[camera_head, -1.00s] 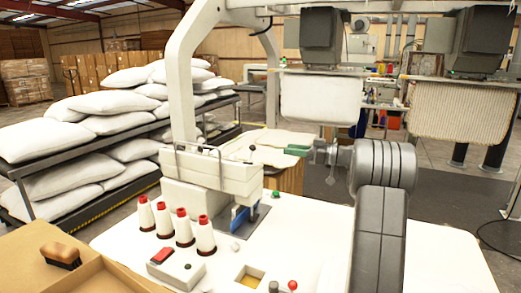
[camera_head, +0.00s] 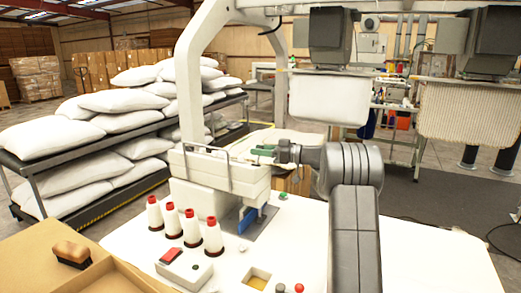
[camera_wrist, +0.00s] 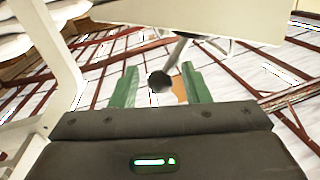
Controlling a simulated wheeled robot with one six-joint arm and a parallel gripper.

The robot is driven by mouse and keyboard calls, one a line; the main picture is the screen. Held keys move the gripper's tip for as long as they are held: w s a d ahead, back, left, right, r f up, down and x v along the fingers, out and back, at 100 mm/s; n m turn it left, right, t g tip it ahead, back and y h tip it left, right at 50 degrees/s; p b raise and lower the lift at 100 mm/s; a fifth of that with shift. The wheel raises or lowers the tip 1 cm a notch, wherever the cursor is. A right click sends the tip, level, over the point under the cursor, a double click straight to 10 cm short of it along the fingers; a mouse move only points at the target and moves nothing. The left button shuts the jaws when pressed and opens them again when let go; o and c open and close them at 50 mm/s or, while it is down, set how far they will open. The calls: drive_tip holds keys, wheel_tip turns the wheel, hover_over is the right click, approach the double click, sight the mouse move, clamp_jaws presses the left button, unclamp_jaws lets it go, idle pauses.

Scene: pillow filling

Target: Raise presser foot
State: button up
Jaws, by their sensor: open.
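The white sewing machine head (camera_head: 205,203) stands on the white table (camera_head: 285,235). Its lever ends in a black ball knob (camera_wrist: 158,82) on a thin grey rod (camera_wrist: 178,52). My gripper (camera_head: 262,150) is at the right end of the machine head, near its top. In the wrist view my gripper (camera_wrist: 160,86) is open, with one green finger on each side of the knob and gaps between. A blue part (camera_head: 247,219) shows low under the head; I cannot make out the presser foot itself.
Several thread cones (camera_head: 192,228) and a control box with a red switch (camera_head: 183,265) stand in front of the head. A cardboard box with a brush (camera_head: 72,253) is at lower left. A rack of white pillows (camera_head: 100,143) stands behind. The table's right side is clear.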

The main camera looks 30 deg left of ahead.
drive_tip(key=shift+a, duration=0.2)
drive_tip(key=shift+c, duration=0.2)
clamp_jaws()
drive_tip(key=shift+s, duration=0.1)
drive_tip(key=shift+s+r+n, duration=0.3)
drive_tip(key=shift+r+n, duration=0.05)
drive_tip(key=shift+n, duration=0.45)
drive_tip(key=shift+s+d+r+n+h, duration=0.15)
drive_tip(key=shift+s+n, duration=0.15)
drive_tip(key=shift+n, duration=0.3)
drive_tip(key=shift+s+n+h, duration=0.15)
drive_tip(key=shift+s+n, duration=0.15)
drive_tip(key=shift+n, duration=0.3)
drive_tip(key=shift+s+d+n+t+h+b, duration=0.15)
drive_tip(key=shift+s+n+t+b, duration=0.4)
drive_tip(key=shift+n, duration=0.75)
drive_tip(key=shift+s+n+t+h+b, duration=0.2)
drive_tip(key=shift+s+n+b, duration=0.5)
drive_tip(key=shift+n, duration=0.6)
drive_tip(key=shift+s, duration=0.1)
